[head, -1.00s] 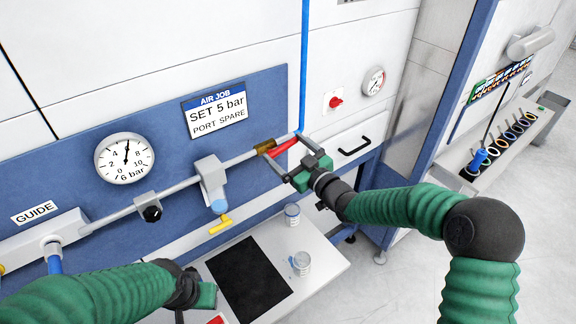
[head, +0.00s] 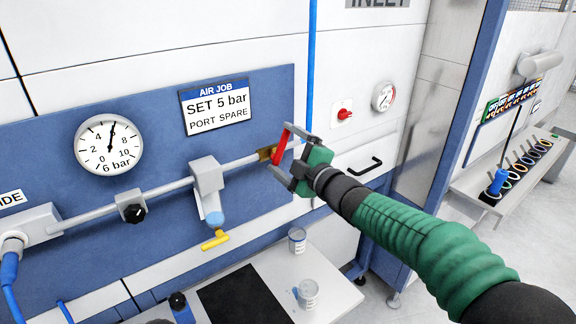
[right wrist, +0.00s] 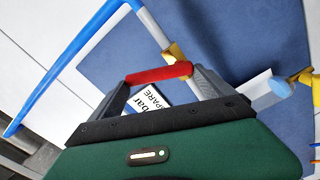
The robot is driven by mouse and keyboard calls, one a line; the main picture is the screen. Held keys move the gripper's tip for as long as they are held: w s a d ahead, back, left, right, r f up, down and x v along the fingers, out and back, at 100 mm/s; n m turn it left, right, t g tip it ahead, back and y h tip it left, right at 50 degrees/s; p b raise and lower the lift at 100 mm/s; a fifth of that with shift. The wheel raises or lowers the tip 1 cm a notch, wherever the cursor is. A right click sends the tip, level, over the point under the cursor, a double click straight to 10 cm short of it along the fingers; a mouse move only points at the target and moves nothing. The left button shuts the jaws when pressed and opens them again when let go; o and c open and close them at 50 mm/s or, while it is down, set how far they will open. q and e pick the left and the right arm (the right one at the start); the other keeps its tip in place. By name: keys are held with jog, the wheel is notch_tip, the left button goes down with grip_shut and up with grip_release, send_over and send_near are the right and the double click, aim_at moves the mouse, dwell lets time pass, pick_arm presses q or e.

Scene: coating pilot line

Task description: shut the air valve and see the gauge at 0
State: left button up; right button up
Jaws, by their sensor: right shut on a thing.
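The air valve's red lever (head: 278,149) sits at the brass valve body (head: 265,154) on the grey pipe. My right gripper (head: 281,147) is shut on the lever, which stands steeply across the pipe. In the right wrist view the red lever (right wrist: 158,74) lies between both fingers, beside the brass fitting (right wrist: 176,52). The round gauge (head: 109,145) on the blue panel has its needle nearly straight up, between 4 and 8. My left gripper is not in view.
A blue hose (head: 312,70) rises by the valve. A grey pipe unit (head: 207,176) with a yellow handle (head: 215,240) and a black knob (head: 133,212) are to its left. Two small jars (head: 297,240) and a black mat (head: 243,296) are on the bench below.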

jog(key=n+b, duration=0.2)
jog(key=a+n+b, duration=0.1)
jog(key=shift+s+f, duration=0.25)
jog(key=shift+s, duration=0.05)
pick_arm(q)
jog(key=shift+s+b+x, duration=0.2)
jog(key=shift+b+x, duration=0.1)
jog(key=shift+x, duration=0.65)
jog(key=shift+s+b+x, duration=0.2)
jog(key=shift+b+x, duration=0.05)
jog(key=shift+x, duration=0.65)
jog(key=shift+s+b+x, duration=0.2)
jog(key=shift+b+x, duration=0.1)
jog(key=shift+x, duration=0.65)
pick_arm(e)
jog(key=shift+s+a+n, duration=0.15)
jog(key=shift+a+n, duration=0.05)
jog(key=shift+n, duration=0.7)
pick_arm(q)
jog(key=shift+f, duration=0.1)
pick_arm(e)
jog(key=o, duration=1.7)
jog(key=shift+o, duration=0.4)
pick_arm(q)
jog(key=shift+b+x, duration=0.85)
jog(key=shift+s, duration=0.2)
pick_arm(e)
jog(key=v, duration=1.6)
jog(key=shift+s+d, duration=0.25)
jog(key=shift+s, duration=0.05)
